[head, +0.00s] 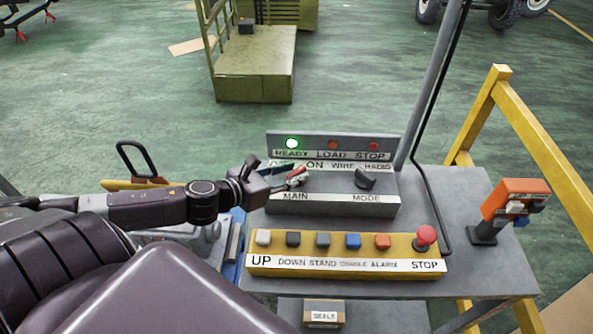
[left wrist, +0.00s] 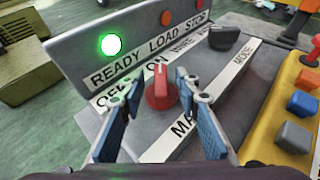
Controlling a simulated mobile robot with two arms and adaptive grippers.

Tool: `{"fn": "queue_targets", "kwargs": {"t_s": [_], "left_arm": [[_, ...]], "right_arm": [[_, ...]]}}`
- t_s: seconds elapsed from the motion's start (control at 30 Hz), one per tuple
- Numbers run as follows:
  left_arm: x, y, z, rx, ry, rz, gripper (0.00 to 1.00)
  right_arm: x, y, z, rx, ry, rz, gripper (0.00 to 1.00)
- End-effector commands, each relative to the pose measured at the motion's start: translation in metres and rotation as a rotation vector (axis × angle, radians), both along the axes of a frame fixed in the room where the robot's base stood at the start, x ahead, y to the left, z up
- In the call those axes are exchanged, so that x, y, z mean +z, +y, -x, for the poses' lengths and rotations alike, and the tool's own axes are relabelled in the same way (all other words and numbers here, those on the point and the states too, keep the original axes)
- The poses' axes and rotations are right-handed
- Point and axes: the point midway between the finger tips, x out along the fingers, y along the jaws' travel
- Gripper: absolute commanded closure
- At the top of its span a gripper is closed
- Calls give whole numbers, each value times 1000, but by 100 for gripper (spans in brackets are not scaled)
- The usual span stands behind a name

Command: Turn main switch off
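The red main switch (left wrist: 160,88) is a knob on the sloped grey panel, above the MAIN label. In the left wrist view its handle points up toward the ON label. My left gripper (left wrist: 156,97) is open, with one blue-padded finger on each side of the knob and a visible gap on both sides. In the head view my left gripper (head: 284,176) reaches in from the left and partly hides the red switch (head: 301,172). The green READY lamp (head: 292,143) is lit. My right gripper is not in view.
The black MODE knob (head: 365,179) sits right of the main switch. A yellow button box (head: 350,264) with a red STOP button (head: 425,236) lies in front. An orange device (head: 516,198) stands at the right, near a yellow frame (head: 545,150). A grey pole (head: 432,85) rises behind.

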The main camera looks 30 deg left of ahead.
Motion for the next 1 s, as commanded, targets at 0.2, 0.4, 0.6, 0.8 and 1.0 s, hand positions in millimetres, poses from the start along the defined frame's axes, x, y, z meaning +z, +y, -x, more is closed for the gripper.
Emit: {"fn": "queue_targets", "kwargs": {"t_s": [0.2,0.4,0.6,0.8,1.0], "left_arm": [[-3,-3,-12,-1,-2,1,70],[-6,-4,-15,-3,-1,-1,70],[-6,-4,-15,-3,0,-1,70],[-6,-4,-15,-3,0,-1,88],[-6,-5,-15,-3,0,-1,100]], "right_arm": [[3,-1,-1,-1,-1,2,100],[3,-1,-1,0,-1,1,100],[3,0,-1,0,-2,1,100],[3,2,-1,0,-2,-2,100],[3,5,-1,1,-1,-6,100]]}}
